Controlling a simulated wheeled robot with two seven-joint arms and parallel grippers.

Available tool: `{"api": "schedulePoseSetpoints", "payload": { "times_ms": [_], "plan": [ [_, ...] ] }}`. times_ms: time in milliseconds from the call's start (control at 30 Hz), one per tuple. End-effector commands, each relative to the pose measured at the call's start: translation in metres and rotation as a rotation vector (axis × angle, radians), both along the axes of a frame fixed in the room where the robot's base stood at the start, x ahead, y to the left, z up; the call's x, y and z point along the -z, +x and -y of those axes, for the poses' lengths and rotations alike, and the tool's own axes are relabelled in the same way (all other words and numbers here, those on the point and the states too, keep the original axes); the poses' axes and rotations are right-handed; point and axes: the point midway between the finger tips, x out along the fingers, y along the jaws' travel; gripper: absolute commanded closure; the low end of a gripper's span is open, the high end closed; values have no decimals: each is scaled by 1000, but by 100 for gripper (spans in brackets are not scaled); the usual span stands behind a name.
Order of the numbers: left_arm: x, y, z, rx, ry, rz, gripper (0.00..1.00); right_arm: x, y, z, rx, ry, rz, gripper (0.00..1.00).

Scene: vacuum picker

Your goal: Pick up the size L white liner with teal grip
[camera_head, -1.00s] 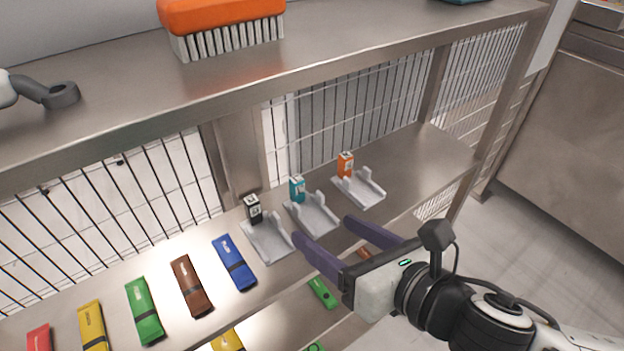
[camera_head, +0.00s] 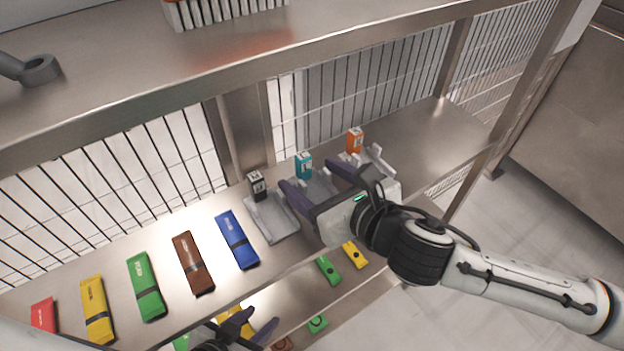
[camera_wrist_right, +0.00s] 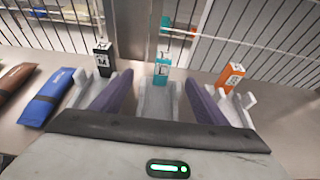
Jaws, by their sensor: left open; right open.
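The white liner with the teal grip (camera_head: 304,166) lies on the middle shelf, between two similar liners. Its pale body (camera_wrist_right: 158,104) shows between the fingers in the right wrist view, with the teal grip (camera_wrist_right: 162,70) upright at its far end. The grip's size mark is too small to read surely. My right gripper (camera_head: 309,174) is open, with one finger on each side of this liner, the grip just beyond the fingertips. Whether the fingers touch it cannot be told. My left gripper (camera_head: 262,318) is open and empty at the bottom of the head view.
A liner with a black grip (camera_head: 257,186) stands to the left, one with an orange grip (camera_head: 355,141) to the right, both close to my right fingers. A blue pouch (camera_head: 237,240) and several others lie further left. An upper shelf (camera_head: 200,75) overhangs; wire mesh stands behind.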

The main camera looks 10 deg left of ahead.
Motion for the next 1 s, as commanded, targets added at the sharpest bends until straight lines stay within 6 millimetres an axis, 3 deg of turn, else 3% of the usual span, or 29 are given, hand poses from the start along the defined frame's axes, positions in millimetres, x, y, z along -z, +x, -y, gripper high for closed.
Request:
{"api": "schedulePoseSetpoints", "payload": {
  "times_ms": [267, 533, 800, 1000],
  "plan": [
    [-4, 6, 0, 0, -1, 13, 60, 2, 2, -3, -1, 1, -1, 33],
    [-3, 3, 0, 0, -1, 9, 60, 2, 2, -2, -1, 1, -1, 78],
    [-2, 0, 0, 0, 0, 2, 60, -2, 3, -2, -1, 2, 1, 78],
    [-5, 0, 0, 0, 0, 0, 60, -34, 3, -2, -1, 2, 6, 78]
  ]
}}
